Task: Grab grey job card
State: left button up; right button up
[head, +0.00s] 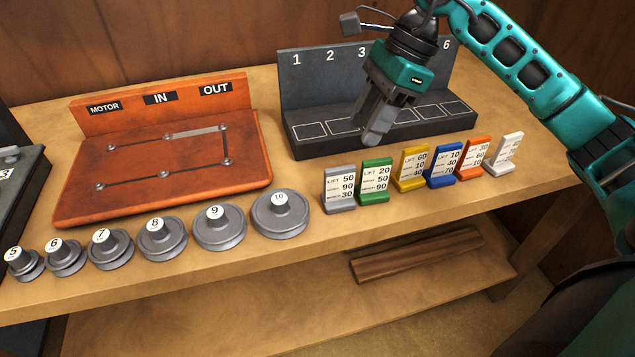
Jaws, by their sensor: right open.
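The grey job card (340,188) stands upright on the bench at the left end of a row of cards. It carries printed text with LIFT 50, 90 and 30. The green card (375,181) stands just to its right. My right gripper (379,128) comes in from the upper right, pointing down over the front of the dark numbered rack (300,85). It is above and to the right of the grey card, apart from it, open with nothing visible between its fingers. My left gripper is not in view.
Yellow (411,168), blue (443,165), orange (473,159) and white (504,154) cards continue the row rightwards. Several numbered grey pulleys (220,228) line the bench's front edge. An orange linkage board (160,175) lies behind them. A lower shelf holds wooden strips (430,255).

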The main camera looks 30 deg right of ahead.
aim_at(343, 168)
jog(key=x, duration=0.6)
jog(key=shift+s+a+f, duration=0.15)
jog(key=shift+f, duration=0.2)
jog(key=shift+x, duration=2.9)
grip_shut()
jog(key=shift+r, duration=0.1)
